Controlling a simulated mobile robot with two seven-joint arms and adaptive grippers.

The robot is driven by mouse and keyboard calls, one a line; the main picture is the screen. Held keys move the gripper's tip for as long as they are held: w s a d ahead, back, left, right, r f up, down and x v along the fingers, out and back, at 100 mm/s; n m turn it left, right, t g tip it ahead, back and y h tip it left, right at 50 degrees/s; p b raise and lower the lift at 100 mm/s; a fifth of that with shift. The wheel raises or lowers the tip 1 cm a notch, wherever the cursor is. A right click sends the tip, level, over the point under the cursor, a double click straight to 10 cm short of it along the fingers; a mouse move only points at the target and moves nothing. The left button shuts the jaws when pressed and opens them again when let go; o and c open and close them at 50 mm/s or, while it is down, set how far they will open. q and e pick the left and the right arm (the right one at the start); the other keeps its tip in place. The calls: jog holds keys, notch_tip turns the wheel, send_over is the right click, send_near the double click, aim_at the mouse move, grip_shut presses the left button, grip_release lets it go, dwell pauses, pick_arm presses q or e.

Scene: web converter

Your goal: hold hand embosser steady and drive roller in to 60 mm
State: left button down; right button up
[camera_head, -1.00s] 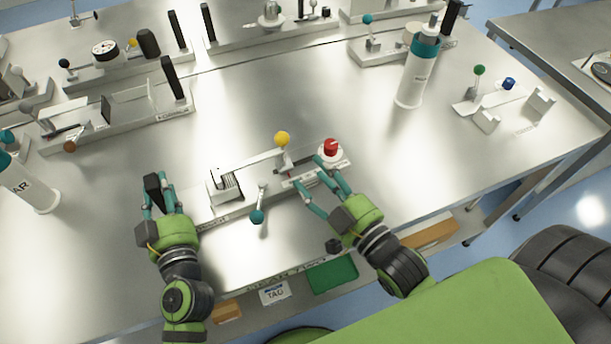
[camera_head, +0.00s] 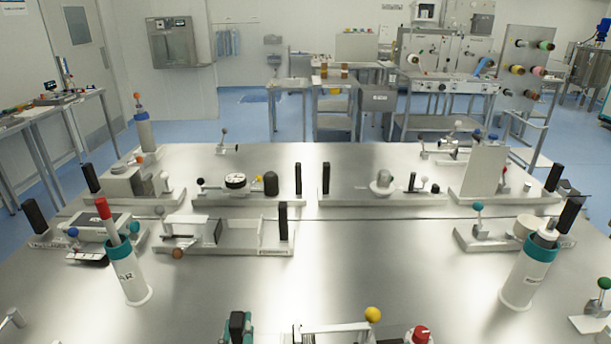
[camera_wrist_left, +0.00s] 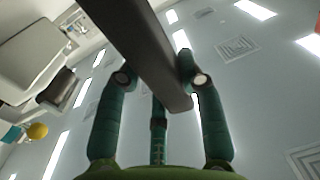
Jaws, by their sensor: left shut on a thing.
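The hand embosser stands at the bottom edge of the head view, mostly cut off. Its pale lever arm (camera_head: 335,327), yellow ball (camera_head: 372,314) and a red knob (camera_head: 420,334) show there. My left gripper (camera_head: 238,328) is at its left end. In the left wrist view the green fingers close around the black upright handle (camera_wrist_left: 148,50), and the yellow ball (camera_wrist_left: 38,131) shows at the left. The roller and its scale are out of sight. My right gripper is not in view now.
Two white cylinders with teal collars stand on the steel table, one at left (camera_head: 129,275) and one at right (camera_head: 528,268). The middle of the table (camera_head: 370,255) is clear.

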pick_arm(q)
jog(key=shift+s+f, duration=0.1)
jog(key=shift+f, duration=0.2)
jog(key=c, duration=0.7)
grip_release()
jog(key=shift+r, duration=0.15)
jog(key=s, duration=1.2)
jog(key=shift+d, duration=0.35)
